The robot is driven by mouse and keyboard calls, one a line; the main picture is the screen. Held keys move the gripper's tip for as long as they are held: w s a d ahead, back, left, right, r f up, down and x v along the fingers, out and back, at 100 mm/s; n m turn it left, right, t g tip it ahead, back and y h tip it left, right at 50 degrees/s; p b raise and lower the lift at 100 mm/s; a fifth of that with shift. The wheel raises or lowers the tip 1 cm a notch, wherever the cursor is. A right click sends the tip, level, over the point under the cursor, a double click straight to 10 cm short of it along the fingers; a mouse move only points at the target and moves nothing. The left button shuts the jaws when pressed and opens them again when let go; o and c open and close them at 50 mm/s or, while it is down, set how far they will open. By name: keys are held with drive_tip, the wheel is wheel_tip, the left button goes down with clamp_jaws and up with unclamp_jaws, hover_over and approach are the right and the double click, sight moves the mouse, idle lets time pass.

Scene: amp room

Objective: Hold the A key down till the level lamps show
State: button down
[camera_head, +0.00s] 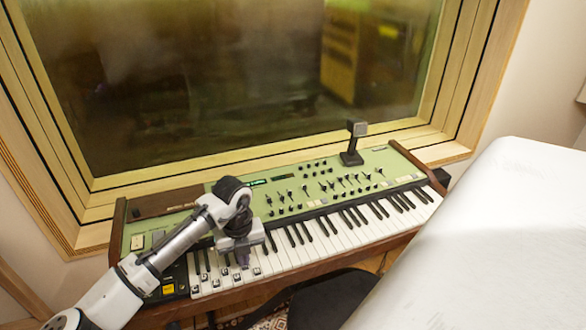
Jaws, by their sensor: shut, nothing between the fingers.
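A green keyboard instrument (300,190) with wooden ends stands below the window. Its white and black keys (330,232) run along the front. Several keys at the left end carry small dark labels (215,283); the letters are too small to read, so I cannot tell which is the A key. My gripper (243,261) is shut and empty, pointing down over the labelled keys. I cannot tell whether its tips touch or press a key. A small green glow (257,182) shows on the panel behind my wrist; I cannot tell whether it is a level lamp.
Knobs and sliders (325,184) cover the panel. A dark upright device (353,143) stands at its back edge. A large white surface (480,240) fills the right front. A dark seat (332,298) is below the keyboard. A wood-framed window (230,80) is behind.

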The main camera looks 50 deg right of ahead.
drive_tip(key=shift+r+p, duration=2.05)
drive_tip(key=shift+r, duration=0.9)
